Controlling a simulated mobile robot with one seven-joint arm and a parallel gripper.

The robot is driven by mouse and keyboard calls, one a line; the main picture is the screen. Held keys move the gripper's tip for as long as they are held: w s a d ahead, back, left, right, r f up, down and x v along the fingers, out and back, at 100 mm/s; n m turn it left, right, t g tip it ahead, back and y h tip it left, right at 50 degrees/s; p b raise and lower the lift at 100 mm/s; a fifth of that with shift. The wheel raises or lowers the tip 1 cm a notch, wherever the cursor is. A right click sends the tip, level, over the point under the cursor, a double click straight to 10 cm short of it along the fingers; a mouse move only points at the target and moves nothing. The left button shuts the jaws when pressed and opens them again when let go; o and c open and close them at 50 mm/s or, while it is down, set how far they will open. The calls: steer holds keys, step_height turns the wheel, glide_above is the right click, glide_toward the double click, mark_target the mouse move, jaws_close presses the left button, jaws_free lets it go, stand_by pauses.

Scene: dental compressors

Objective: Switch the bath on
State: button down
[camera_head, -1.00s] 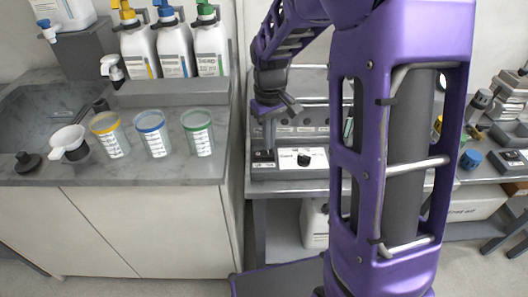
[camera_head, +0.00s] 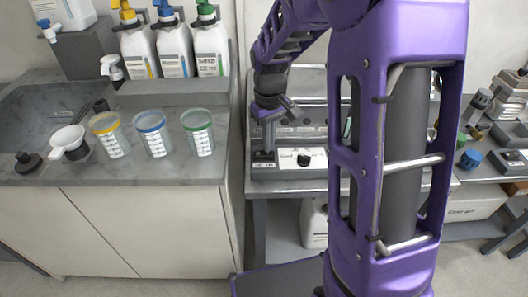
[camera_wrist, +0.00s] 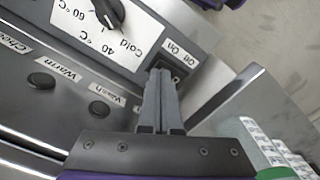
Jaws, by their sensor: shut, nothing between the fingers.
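The bath (camera_head: 318,171) is a grey unit on the bench behind my arm, with a white front panel and a black temperature knob (camera_head: 304,160). In the wrist view the knob (camera_wrist: 108,13) stands beside the labels 40 °C, 60 °C and Cold. A black rocker switch (camera_wrist: 178,70) sits by the "Off On" label. My gripper (camera_wrist: 160,76) is shut and empty, its fingertips right at the switch and partly covering it. I cannot tell whether they touch it or which way it is set. In the head view my gripper (camera_head: 268,148) points down over the panel's left end.
A blue cap (camera_head: 470,158) and other items lie on the right.

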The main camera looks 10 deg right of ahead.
steer(key=shift+f, duration=0.55)
step_height(320, 180, up, 7)
steer(key=p, duration=0.6)
stand_by(0.4)
stand_by(0.5)
